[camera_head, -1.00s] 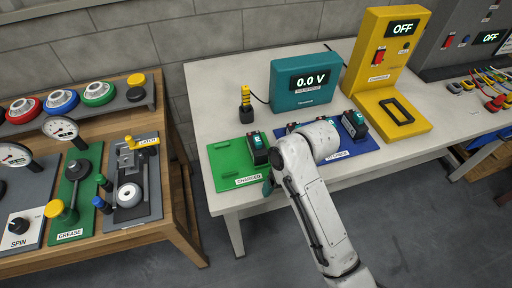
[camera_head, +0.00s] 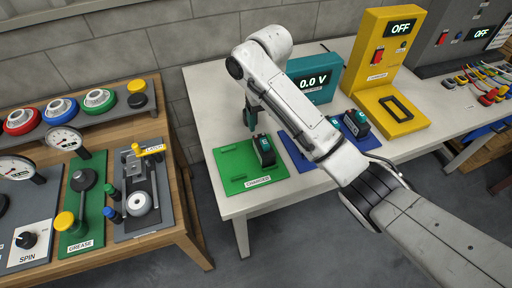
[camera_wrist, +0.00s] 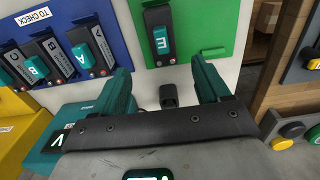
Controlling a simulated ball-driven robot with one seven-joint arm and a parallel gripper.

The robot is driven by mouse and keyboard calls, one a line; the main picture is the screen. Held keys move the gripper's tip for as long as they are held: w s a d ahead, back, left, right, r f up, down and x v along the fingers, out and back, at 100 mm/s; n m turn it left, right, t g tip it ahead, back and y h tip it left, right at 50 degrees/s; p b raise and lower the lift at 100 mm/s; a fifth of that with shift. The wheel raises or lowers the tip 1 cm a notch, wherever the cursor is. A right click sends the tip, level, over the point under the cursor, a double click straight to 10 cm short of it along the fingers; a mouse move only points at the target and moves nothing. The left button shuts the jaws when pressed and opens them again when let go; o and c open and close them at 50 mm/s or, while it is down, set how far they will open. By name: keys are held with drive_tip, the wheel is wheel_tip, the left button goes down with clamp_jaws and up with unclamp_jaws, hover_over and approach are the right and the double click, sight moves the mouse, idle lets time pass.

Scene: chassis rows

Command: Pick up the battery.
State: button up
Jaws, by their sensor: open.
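One battery (camera_head: 264,149), black with a teal block, stands on the green CHARGED mat (camera_head: 236,172). In the wrist view this battery (camera_wrist: 160,38) carries the letter E and lies beyond my fingertips, apart from them. Several more batteries (camera_head: 355,123) stand on the blue TO CHECK mat (camera_head: 296,154), partly hidden by my arm in the head view. In the wrist view they show at the left, among them battery A (camera_wrist: 84,57) and battery B (camera_wrist: 38,68). My gripper (camera_head: 250,118) is open and empty above the table, behind the green mat; its teal fingers (camera_wrist: 161,72) are spread apart.
A teal voltmeter (camera_head: 322,82) reading 0.0 V stands behind my arm. A yellow charger (camera_head: 380,60) reading OFF stands to its right. A small black object (camera_wrist: 168,95) shows between my fingers. A wooden bench (camera_head: 180,232) stands left, across a gap.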

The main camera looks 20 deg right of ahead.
sight(264, 140)
wheel_tip(264, 140, down, 5)
drive_tip(key=b, duration=0.3)
drive_tip(key=shift+a+f, duration=0.15)
drive_tip(key=shift+s+f, duration=0.15)
drive_tip(key=shift+f, duration=2.65)
drive_tip(key=shift+c, duration=0.4)
clamp_jaws()
